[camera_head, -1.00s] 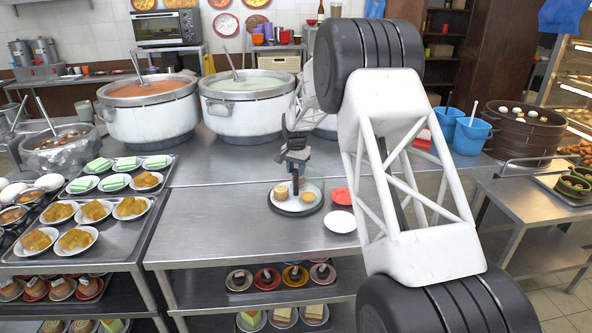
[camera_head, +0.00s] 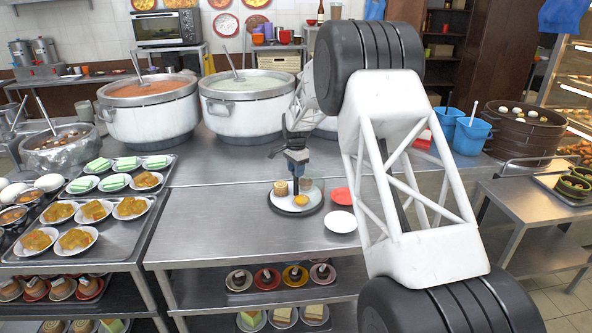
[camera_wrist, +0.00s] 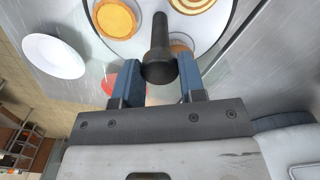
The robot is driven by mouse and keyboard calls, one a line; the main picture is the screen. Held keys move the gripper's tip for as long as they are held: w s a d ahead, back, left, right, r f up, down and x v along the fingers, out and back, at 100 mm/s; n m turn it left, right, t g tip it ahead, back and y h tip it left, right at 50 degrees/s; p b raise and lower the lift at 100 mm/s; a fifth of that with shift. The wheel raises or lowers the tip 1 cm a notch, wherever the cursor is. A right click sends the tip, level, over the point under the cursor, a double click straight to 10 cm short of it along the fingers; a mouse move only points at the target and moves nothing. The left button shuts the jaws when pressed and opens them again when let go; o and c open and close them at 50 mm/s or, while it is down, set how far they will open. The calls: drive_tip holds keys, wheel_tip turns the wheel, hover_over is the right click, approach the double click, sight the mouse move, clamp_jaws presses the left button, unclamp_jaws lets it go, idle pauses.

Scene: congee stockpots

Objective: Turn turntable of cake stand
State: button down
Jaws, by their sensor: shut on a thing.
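The cake stand's round white turntable (camera_head: 283,204) with a dark rim sits on the steel table in the head view. Small round cakes stand on it, among them a brown one (camera_head: 281,189) and a yellow-orange one (camera_head: 301,200). In the wrist view the turntable (camera_wrist: 139,47) fills the top, with an orange-topped cake (camera_wrist: 115,17) and a striped round one (camera_wrist: 192,4). My gripper (camera_wrist: 158,82) is shut on a dark upright handle (camera_wrist: 159,45) at the turntable's near edge. In the head view my gripper (camera_head: 297,172) is over the stand's back part, and its fingers hide the handle.
A red plate (camera_head: 341,195) and a white plate (camera_head: 342,221) lie close to the right of the stand. Large stockpots (camera_head: 245,108) stand behind. Trays of dishes (camera_head: 98,228) are at left. The table left of the stand is clear.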

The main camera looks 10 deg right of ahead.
drive_tip(key=shift+m, duration=1.4)
drive_tip(key=c, duration=0.7)
unclamp_jaws()
drive_tip(key=shift+r, duration=3.9)
